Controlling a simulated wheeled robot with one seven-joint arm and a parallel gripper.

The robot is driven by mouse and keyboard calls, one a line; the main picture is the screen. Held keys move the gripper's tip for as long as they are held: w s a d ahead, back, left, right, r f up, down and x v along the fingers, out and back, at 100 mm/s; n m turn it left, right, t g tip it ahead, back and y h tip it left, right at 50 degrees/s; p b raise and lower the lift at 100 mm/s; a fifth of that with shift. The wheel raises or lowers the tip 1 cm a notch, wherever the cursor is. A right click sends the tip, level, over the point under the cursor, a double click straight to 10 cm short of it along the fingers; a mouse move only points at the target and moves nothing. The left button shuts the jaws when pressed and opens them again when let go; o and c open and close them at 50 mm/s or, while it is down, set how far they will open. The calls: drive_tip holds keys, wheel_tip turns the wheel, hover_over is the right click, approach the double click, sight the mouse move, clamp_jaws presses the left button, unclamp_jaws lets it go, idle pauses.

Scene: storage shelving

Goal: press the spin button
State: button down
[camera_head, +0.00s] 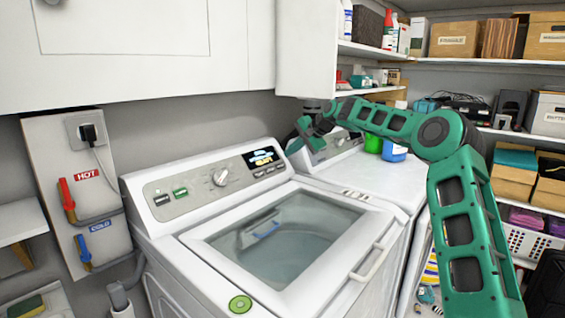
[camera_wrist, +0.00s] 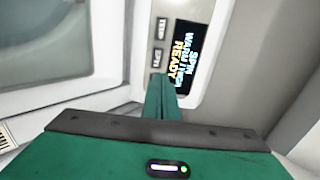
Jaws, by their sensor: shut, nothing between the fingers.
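The white washing machine (camera_head: 190,245) has a slanted grey control panel (camera_head: 190,200) with a dial and a row of small dark buttons (camera_head: 270,170) under a lit display (camera_head: 262,157). In the wrist view the display (camera_wrist: 186,55) shows the words SPIN and READY. Two labelled buttons show beside it, an upper one (camera_wrist: 162,28) and a lower one (camera_wrist: 157,57); the lower label looks like SPIN, but is small. My gripper (camera_wrist: 161,78) is shut and empty, its tips just below the lower button in the picture. I cannot tell whether they touch the panel. The fingers hide the panel behind them.
The washer's glass lid (camera_head: 285,235) is closed, with a handle (camera_head: 368,262) at its right. A second white machine (camera_head: 380,180) stands close on the right, under my arm. Wall cabinets (camera_head: 140,40) hang above. Shelves with boxes (camera_head: 455,40) fill the right.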

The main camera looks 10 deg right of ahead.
drive_tip(key=shift+v, duration=0.9)
drive_tip(key=s+d+f+n+g+h, duration=0.15)
drive_tip(key=s+d, duration=0.25)
drive_tip(key=s, duration=1.1)
drive_tip(key=s+d+f+n+g+h, duration=0.1)
drive_tip(key=s+d+f+g+h, duration=0.25)
drive_tip(key=s, duration=1.25)
drive_tip(key=s+d+f+n+g+h, duration=0.15)
drive_tip(key=s+d, duration=0.35)
drive_tip(key=s, duration=1)
drive_tip(key=s+f, duration=0.3)
drive_tip(key=s, duration=0.9)
drive_tip(key=s+f+g+y, duration=0.1)
drive_tip(key=s+f, duration=0.3)
drive_tip(key=s, duration=0.7)
drive_tip(key=shift+s+f, duration=0.25)
drive_tip(key=shift+s, duration=0.15)
drive_tip(key=shift+d, duration=0.1)
